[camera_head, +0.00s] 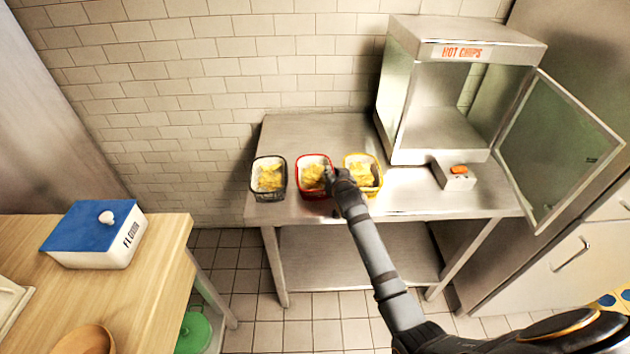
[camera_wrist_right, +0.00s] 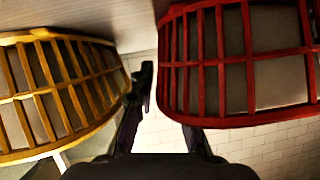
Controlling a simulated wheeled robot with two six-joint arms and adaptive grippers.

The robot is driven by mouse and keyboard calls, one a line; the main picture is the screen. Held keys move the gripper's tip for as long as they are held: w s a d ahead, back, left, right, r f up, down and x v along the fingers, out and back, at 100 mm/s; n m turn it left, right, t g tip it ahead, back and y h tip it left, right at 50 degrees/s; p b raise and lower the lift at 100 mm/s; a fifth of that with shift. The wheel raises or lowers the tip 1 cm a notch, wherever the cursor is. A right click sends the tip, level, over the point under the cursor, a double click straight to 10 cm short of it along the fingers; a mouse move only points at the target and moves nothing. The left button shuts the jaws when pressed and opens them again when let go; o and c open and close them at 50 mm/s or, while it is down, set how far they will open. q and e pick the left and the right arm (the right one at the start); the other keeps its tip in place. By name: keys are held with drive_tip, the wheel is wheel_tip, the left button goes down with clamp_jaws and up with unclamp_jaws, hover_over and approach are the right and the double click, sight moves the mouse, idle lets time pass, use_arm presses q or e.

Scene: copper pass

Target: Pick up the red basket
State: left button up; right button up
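The red basket (camera_head: 315,191) stands on the metal table between a black and a yellow basket, with yellow chips inside. My right gripper (camera_head: 334,177) is at its right rim and covers part of that side in the head view. In the right wrist view the red basket (camera_wrist_right: 240,75) fills the right side, close up. One finger of the right gripper (camera_wrist_right: 166,105) shows in the gap between the baskets. The other finger is partly hidden behind the red basket. The fingers look spread apart. My left gripper is in neither view.
The yellow basket (camera_head: 375,186) stands close on the right, and the black basket (camera_head: 268,190) on the left. A hot chips cabinet (camera_head: 395,90) with an open glass door (camera_head: 560,150) stands at the right. The table (camera_head: 300,130) is clear behind the baskets.

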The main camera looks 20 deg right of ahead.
drive_tip(key=shift+s+r, duration=0.1)
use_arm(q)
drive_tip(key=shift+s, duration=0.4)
use_arm(e)
clamp_jaws()
drive_tip(key=shift+r, duration=0.5)
drive_tip(key=s+r, duration=0.1)
drive_tip(key=r, duration=0.1)
drive_tip(key=s+d+r+b, duration=0.1)
drive_tip(key=s+r, duration=0.1)
drive_tip(key=r, duration=0.1)
drive_tip(key=s+d+r, duration=0.1)
drive_tip(key=r, duration=0.2)
drive_tip(key=shift+s+d+r, duration=0.1)
drive_tip(key=shift+s, duration=0.2)
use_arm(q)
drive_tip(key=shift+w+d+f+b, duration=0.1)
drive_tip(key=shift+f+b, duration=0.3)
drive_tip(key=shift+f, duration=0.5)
use_arm(e)
drive_tip(key=s+d+r, duration=0.3)
drive_tip(key=s, duration=0.5)
drive_tip(key=shift+d+r, duration=0.35)
drive_tip(key=shift+r, duration=0.05)
